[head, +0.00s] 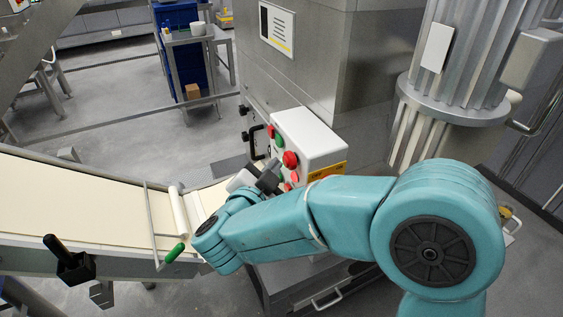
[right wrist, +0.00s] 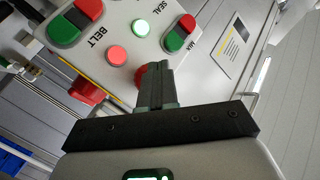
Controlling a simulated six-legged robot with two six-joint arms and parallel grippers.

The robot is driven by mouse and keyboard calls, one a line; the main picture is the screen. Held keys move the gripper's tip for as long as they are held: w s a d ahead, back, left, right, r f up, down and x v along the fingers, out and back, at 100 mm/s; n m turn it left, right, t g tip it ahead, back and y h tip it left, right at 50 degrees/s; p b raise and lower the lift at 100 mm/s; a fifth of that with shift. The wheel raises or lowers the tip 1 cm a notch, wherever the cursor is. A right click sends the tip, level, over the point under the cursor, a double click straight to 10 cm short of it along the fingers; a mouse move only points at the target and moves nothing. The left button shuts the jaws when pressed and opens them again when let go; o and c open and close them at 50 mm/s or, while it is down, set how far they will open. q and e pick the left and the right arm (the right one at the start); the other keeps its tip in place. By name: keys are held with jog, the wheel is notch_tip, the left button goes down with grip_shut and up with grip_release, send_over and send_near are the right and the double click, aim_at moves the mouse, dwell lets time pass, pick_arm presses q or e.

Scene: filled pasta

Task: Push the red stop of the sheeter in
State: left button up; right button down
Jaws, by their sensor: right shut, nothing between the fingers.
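The white control box (head: 318,135) has a large round red button (head: 291,159) on its front. My right gripper (head: 268,178) is beside that front, its dark fingers near the lower buttons. In the right wrist view my right gripper (right wrist: 157,68) is shut and empty, its fingers pointing at the white panel (right wrist: 160,58). A red button (right wrist: 139,76) lies partly hidden behind the fingers; I cannot tell whether they touch. Another red part (right wrist: 88,90) shows beside the panel's yellow edge. I cannot tell which red part is the sheeter's stop. My left gripper is not in view.
A pale belt (head: 80,205) with a green-handled bar (head: 175,252) lies left. A ribbed steel column (head: 455,60) stands right.

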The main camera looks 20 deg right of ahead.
jog(key=shift+a, duration=0.9)
jog(key=a+p, duration=0.1)
jog(key=a, duration=0.4)
jog(key=shift+s, duration=0.1)
dwell(0.3)
